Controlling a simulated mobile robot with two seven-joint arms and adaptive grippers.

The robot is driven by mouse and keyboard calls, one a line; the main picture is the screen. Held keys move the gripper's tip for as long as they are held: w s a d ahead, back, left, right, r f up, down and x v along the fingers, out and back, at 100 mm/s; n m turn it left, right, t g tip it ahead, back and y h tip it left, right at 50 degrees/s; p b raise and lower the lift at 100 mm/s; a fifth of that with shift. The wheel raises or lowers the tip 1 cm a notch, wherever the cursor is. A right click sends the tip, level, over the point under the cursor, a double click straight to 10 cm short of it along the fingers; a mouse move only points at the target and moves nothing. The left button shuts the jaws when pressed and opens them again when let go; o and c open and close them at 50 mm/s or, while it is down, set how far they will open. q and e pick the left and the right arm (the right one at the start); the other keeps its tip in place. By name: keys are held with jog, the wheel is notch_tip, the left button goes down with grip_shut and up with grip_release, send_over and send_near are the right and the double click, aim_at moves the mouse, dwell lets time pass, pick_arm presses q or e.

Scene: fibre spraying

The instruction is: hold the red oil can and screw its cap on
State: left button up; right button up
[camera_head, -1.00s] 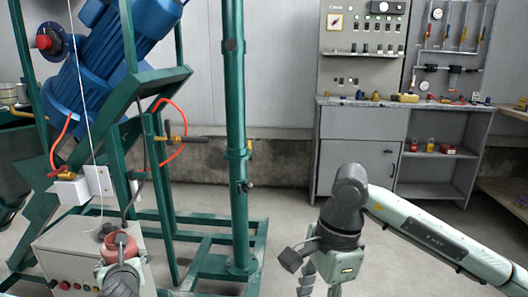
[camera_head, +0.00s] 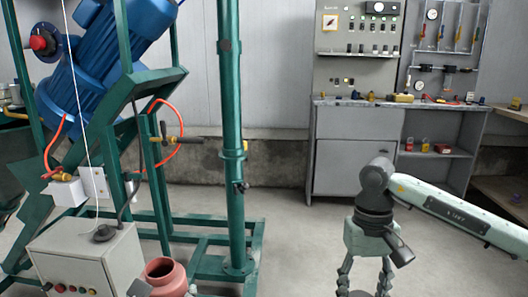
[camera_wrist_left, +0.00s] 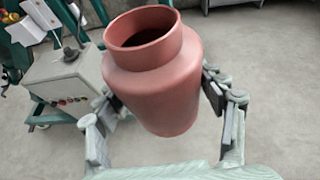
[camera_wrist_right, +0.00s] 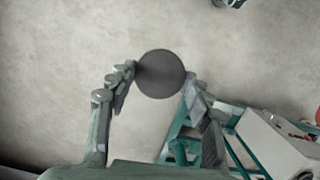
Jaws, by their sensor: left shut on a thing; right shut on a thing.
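The red oil can (camera_head: 167,280) shows at the bottom of the head view, just right of the grey control box. In the left wrist view the can (camera_wrist_left: 158,85) is tilted, with its wide neck open and no cap on it. My left gripper (camera_wrist_left: 162,98) is shut on the can's body, one finger on each side. My right gripper (camera_wrist_right: 160,82) is shut on the dark round cap (camera_wrist_right: 160,74), held between its fingertips above the floor. In the head view my right gripper (camera_head: 365,282) points down, well right of the can and apart from it.
The grey control box (camera_head: 85,262) and the green steel frame (camera_head: 233,150) with a blue motor (camera_head: 95,70) stand at the left. A grey workbench (camera_head: 357,150) with a control panel is at the back right.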

pick_arm(q)
jog(key=shift+d, duration=0.1)
jog(key=s+d+r+m+g+h, duration=0.1)
jog(key=s+d+m+g+h, duration=0.1)
jog(key=d+m+h, duration=0.6)
jog(key=d+g, duration=0.1)
jog(key=d, duration=0.4)
jog(key=shift+d+h, duration=0.2)
jog(key=shift+h, duration=0.2)
jog(key=shift+r, duration=0.1)
pick_arm(e)
jog(key=a+r, duration=0.8)
jog(key=a, duration=0.3)
jog(key=s+a+r+m, duration=0.1)
jog(key=a+r, duration=0.8)
jog(key=a, duration=0.3)
jog(key=shift+s, duration=0.25)
jog(key=shift+d+f, duration=0.1)
jog(key=shift+f, duration=1.85)
jog(key=shift+f, duration=0.1)
